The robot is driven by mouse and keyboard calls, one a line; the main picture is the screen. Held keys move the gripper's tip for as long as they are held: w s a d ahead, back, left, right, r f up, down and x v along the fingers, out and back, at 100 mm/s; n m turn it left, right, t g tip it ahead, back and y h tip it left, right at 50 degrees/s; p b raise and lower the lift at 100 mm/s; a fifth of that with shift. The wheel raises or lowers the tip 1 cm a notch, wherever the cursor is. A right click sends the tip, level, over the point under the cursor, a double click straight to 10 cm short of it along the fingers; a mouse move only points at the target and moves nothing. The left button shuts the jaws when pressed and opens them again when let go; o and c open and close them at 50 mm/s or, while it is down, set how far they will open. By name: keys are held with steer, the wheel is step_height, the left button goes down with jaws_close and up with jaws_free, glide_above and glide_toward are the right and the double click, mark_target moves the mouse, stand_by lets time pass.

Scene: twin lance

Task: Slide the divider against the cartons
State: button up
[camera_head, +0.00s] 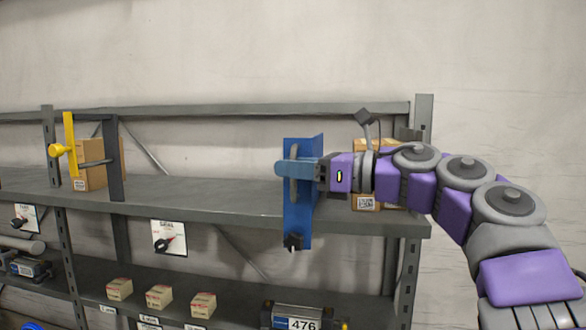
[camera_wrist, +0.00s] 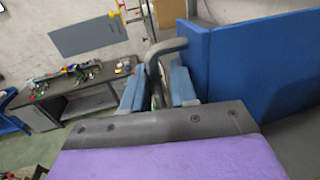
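The blue divider (camera_head: 298,215) stands upright at the shelf's front edge, with a grey upright loop handle (camera_head: 293,178) on its face. Its blue panel (camera_wrist: 250,55) also fills the right of the wrist view. Cardboard cartons (camera_head: 366,203) stand on the shelf to the right of the divider, partly hidden by my arm. My gripper (camera_head: 294,168) is at the handle. In the wrist view its light-blue fingers (camera_wrist: 158,88) stand apart on either side of the grey handle bar (camera_wrist: 168,46). They look open around it; contact is unclear.
Several small boxes (camera_head: 159,296) sit on the lower shelf. A grey rack post (camera_head: 423,118) stands at right, behind my arm.

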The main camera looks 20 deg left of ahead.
steer(key=w+d+b, duration=0.1)
steer(key=d+b, duration=0.2)
steer(key=d, duration=1.7)
steer(key=shift+b, duration=0.35)
stand_by(1.0)
stand_by(0.3)
steer(key=w+d+p, duration=0.1)
steer(key=d+p, duration=0.3)
steer(key=d, duration=1.3)
steer(key=shift+d+p, duration=0.25)
steer(key=shift+p, duration=0.05)
steer(key=shift+f, duration=0.1)
